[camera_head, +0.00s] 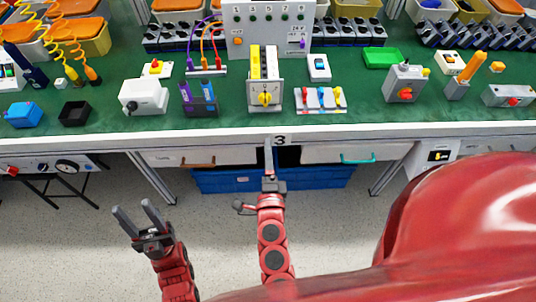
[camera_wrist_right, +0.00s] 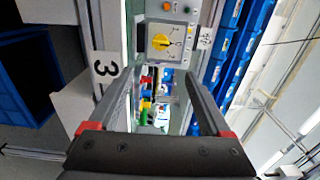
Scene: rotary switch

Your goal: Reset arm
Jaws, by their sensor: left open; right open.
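The rotary switch is a grey box with a yellow knob (camera_head: 265,98) and a dial face. It stands on the green bench top at the middle, and the yellow knob also shows in the right wrist view (camera_wrist_right: 160,42). My right gripper (camera_head: 270,143) is in front of the bench edge, below the switch and apart from it. Its two fingers (camera_wrist_right: 159,74) are open, with nothing held between them. My left gripper (camera_head: 134,207) is open and empty, low at the left in front of the bench, over the floor.
The bench's white front edge (camera_head: 210,136) carries a label 3. Drawers and a blue crate (camera_head: 220,181) are below. Free floor lies in front.

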